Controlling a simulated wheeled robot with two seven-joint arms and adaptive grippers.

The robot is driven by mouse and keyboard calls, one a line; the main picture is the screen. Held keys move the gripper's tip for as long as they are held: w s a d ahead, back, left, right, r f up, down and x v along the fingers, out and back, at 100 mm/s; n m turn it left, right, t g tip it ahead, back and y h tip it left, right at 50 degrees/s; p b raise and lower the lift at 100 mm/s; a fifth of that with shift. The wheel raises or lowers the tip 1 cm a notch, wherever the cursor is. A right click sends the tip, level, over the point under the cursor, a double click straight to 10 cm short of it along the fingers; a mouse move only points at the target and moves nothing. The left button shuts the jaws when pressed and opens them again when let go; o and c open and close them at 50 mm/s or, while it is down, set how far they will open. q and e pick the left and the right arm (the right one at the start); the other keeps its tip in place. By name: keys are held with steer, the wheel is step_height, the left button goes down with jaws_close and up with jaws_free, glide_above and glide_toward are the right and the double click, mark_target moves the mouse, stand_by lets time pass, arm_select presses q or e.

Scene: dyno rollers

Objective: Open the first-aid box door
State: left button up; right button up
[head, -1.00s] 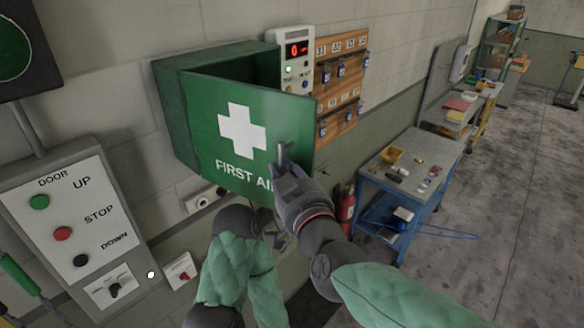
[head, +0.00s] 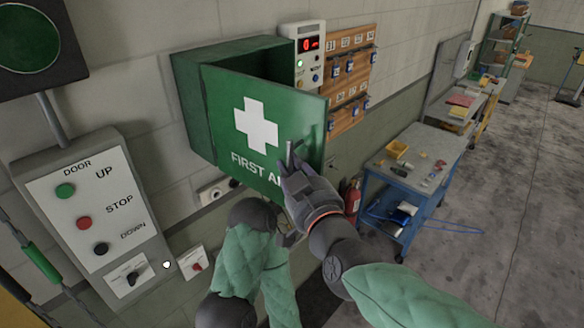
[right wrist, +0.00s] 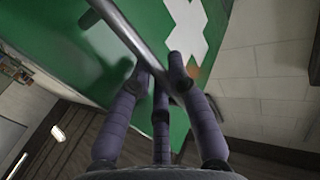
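The green first-aid box (head: 190,110) hangs on the wall in the head view. Its door (head: 222,110), with a white cross and lettering, stands partly open, its right edge swung out from the wall. A dark gap shows along the top. My right gripper (head: 291,160) is at the door's lower right, at the metal handle (head: 290,150). In the right wrist view the handle bar (right wrist: 130,35) runs between the fingers of the right gripper (right wrist: 162,65), which are closed about it. The hand hides part of the lettering. My left gripper is not clearly visible.
A door control panel (head: 95,210) with several buttons is at left. A small meter with a red display (head: 310,45) and a key board (head: 350,65) are behind the door. A blue cart (head: 415,175) and a fire extinguisher (head: 353,195) stand at right.

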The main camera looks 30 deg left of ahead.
steer(key=o, duration=0.4)
steer(key=shift+d, duration=0.1)
steer(key=v, duration=1.2)
